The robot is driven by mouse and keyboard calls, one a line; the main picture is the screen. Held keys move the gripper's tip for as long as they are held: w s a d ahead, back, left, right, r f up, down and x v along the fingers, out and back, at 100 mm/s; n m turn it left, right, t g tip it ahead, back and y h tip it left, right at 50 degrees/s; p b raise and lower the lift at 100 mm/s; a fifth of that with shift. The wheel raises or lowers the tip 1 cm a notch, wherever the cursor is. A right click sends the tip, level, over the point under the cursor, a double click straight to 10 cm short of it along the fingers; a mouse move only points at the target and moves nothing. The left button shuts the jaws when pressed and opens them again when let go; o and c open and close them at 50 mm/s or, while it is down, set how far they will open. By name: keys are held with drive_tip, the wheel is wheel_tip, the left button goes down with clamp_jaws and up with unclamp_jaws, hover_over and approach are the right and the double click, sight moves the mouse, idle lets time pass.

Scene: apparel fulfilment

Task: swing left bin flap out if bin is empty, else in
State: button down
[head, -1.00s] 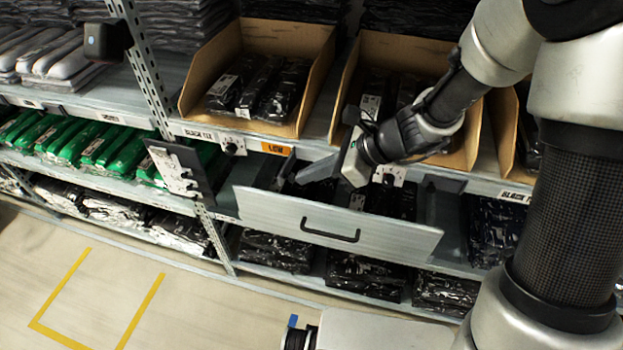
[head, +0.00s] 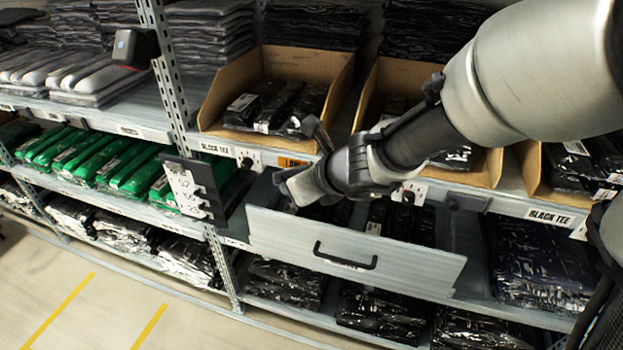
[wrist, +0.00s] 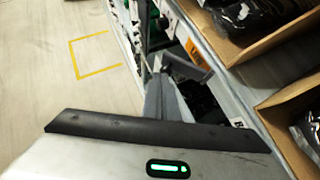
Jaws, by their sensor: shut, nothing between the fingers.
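The left bin (head: 212,108) is an open cardboard bin on the middle shelf, holding several black packed garments (head: 275,105). On the shelf edge below it are a "BLACK TEE" label, a plate with a round black knob (head: 247,161) and an orange flap (head: 292,161) reading "LOW". The orange flap also shows in the wrist view (wrist: 195,52). My gripper (head: 284,180) is shut and empty, just below and in front of the orange flap. In the wrist view its grey fingers (wrist: 162,98) point toward the shelf edge; I cannot tell whether they touch the flap.
A grey drawer (head: 420,265) with a black handle stands pulled out below my gripper. A dark sign panel (head: 194,188) juts out at the left. A second cardboard bin (head: 405,75) and another knob plate (head: 408,193) are to the right. Open floor (head: 100,310) lies lower left.

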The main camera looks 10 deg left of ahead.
sight(277, 177)
drive_tip(key=shift+m, duration=0.3)
drive_tip(key=shift+w+a+b, duration=0.15)
drive_tip(key=shift+w+a, duration=0.15)
drive_tip(key=shift+a, duration=0.35)
drive_tip(key=shift+w+a+b, duration=0.15)
drive_tip(key=shift+w+a, duration=0.15)
drive_tip(key=shift+a, duration=0.35)
drive_tip(key=shift+w+a+b, duration=0.15)
drive_tip(key=shift+w+a, duration=0.15)
drive_tip(key=shift+a, duration=0.35)
drive_tip(key=shift+w+d, duration=0.1)
